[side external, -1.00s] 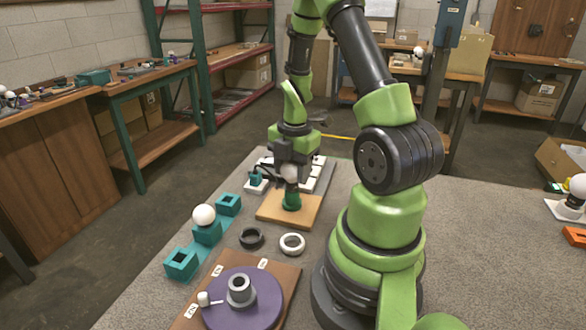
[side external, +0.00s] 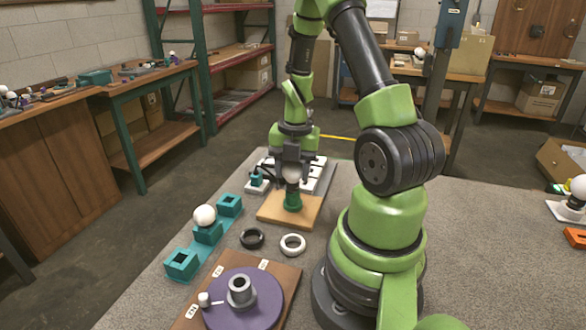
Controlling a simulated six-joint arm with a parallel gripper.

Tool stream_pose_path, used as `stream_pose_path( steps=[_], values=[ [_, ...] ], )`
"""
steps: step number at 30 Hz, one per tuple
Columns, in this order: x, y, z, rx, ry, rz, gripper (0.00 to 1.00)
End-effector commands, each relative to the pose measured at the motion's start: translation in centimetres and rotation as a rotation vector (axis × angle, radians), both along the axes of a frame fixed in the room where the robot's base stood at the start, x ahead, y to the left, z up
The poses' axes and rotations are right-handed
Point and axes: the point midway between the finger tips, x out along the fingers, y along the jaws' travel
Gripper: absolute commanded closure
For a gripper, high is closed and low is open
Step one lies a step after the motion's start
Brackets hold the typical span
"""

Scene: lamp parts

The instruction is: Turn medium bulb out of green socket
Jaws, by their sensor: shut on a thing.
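The green socket (side external: 293,202) stands upright on a wooden base (side external: 273,210) near the middle of the table. A white bulb (side external: 292,173) sits at the top of the socket, upright. My gripper (side external: 292,168) points down over the socket and is shut on the bulb, its fingers partly hiding it. I cannot tell how deep the bulb's thread sits in the socket. Another white bulb (side external: 205,215) stands in the middle cup of a teal holder (side external: 181,264) on the left.
A black ring (side external: 252,238) and a white ring (side external: 293,245) lie in front of the wooden base. A purple disc (side external: 262,302) with a grey hub is on a board at the front. A lamp (side external: 577,200) stands far right.

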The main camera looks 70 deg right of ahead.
Motion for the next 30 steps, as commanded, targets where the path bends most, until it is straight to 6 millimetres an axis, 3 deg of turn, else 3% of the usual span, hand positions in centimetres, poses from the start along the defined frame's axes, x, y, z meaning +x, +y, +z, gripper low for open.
stream_pose_path(
  steps=[10,16,17,19,27,30],
  values=[
    [0.17,-0.03,0.08,-0.006,0.001,0.24,0.69],
    [0.18,-0.02,0.08,-0.006,0.002,0.25,0.69],
    [0.18,-0.02,0.08,-0.006,0.002,0.25,0.48],
    [0.17,-0.01,0.08,-0.006,0.002,0.249,0.33],
    [0.12,0.03,0.06,-0.004,0.003,0.24,0.33],
    [0.08,0.02,0.05,-0.003,0.004,0.16,0.33]
  ],
)
